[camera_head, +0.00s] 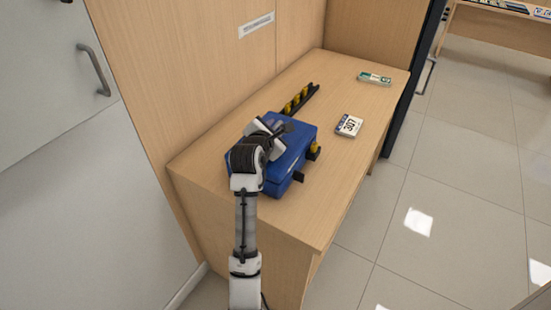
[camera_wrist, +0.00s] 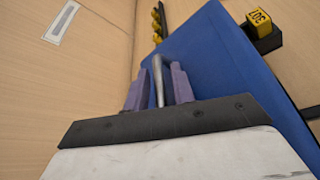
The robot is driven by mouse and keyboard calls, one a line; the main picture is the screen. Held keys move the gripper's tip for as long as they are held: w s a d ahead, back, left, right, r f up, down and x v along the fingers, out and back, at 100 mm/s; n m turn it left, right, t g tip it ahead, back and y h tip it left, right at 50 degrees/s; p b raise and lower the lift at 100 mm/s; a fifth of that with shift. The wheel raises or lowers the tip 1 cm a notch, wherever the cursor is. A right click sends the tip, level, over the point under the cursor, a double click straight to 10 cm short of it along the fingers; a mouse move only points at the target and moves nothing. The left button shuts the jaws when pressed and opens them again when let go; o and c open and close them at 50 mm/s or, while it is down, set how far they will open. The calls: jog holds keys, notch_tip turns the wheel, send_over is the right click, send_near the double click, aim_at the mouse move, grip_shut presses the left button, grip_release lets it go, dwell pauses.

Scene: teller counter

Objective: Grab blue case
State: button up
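The blue case (camera_head: 284,174) lies on the wooden counter, partly hidden by my arm in the head view. In the wrist view its blue lid (camera_wrist: 222,65) fills the middle and right. A grey metal handle (camera_wrist: 158,75) stands up from the case. My gripper (camera_wrist: 160,82) is at the handle, with one purple finger on each side of it. The fingers are apart, and a gap shows beside the handle, so the gripper looks open. In the head view my gripper (camera_head: 272,130) is over the top of the case, its fingers hard to make out.
A black rack with yellow pieces (camera_head: 300,99) lies behind the case. A yellow numbered marker (camera_wrist: 261,21) on a black base stands beside it. A white card marked 307 (camera_head: 348,125) and a green-white box (camera_head: 374,78) lie to the right. A wooden panel (camera_head: 200,70) rises at left.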

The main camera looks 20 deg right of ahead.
grip_shut()
dwell(1.0)
jog(key=shift+r, duration=0.2)
